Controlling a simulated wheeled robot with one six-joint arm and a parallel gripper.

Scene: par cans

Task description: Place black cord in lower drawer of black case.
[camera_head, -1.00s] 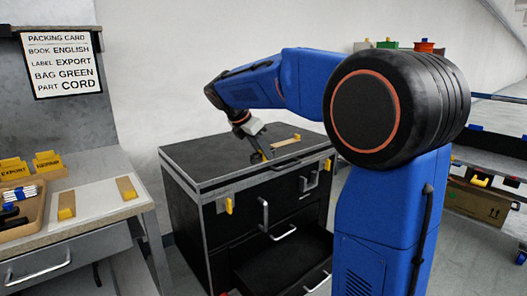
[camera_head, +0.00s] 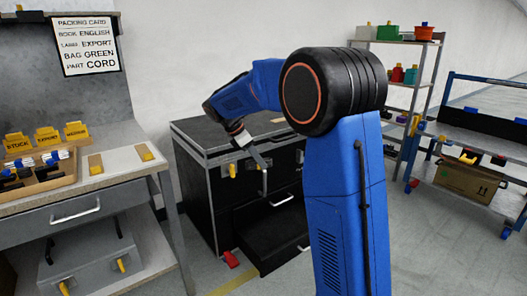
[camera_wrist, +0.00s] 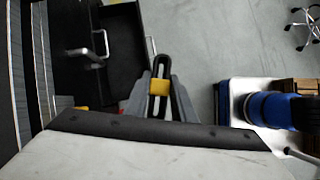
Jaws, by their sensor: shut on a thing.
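The black case (camera_head: 196,195) stands left of my arm in the head view. Its lower drawer (camera_head: 272,238) is pulled open and its inside looks dark and empty. In the wrist view the open drawer (camera_wrist: 125,45) lies at upper left. My gripper (camera_head: 262,163) is in front of the case, above the open drawer and close to the case's upper front. In the wrist view my gripper (camera_wrist: 160,92) is shut on a narrow black loop with a yellow block, which looks like the black cord (camera_wrist: 151,50).
A workbench (camera_head: 60,199) with yellow-tabbed items stands at left. A red object (camera_head: 231,259) lies on the floor by the case. A shelf and blue cart (camera_head: 490,125) stand at right.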

